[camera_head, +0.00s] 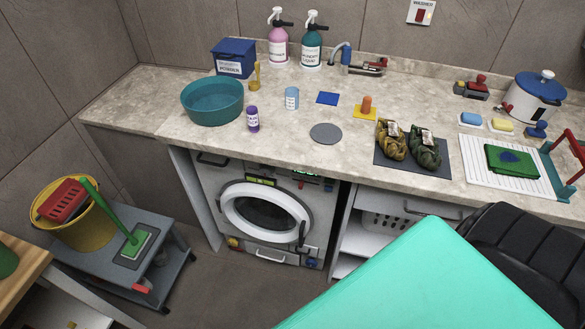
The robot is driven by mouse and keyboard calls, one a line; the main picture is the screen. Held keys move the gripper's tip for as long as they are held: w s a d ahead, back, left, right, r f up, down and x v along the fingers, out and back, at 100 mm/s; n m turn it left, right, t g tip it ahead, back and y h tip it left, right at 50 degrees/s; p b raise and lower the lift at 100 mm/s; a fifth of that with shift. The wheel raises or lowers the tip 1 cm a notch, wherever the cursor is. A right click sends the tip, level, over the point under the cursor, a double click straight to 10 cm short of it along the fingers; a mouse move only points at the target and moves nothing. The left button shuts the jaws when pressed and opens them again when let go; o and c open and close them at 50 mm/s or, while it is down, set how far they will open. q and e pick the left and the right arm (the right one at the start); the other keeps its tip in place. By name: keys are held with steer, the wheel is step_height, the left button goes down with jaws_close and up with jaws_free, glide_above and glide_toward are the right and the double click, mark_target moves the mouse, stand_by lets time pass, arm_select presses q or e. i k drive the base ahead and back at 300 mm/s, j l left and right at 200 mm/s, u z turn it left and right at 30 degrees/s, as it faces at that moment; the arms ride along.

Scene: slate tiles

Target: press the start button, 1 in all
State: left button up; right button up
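A white front-loading washer (232,196) stands under the counter, left of the middle. Its round door (266,208) looks shut. Along its top edge is a dark control strip (308,176) with a lit green display. Small controls show there, but I cannot tell which one is the start button. A white wall plate (421,11) with a red switch and a label reading WASHER is at the top right. Neither of my grippers is in view.
The counter (290,136) holds a teal basin (212,100), bottles, small containers and a dark mat (413,158) with two bundles. A large teal surface (430,285) and a black ribbed shape (530,245) fill the lower right. A grey cart (170,270) stands lower left. Floor shows before the washer.

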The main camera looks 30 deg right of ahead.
mark_target(327, 180)
steer(key=z, duration=1.05)
steer(key=k+j+z, duration=0.1)
steer(key=i, duration=0.35)
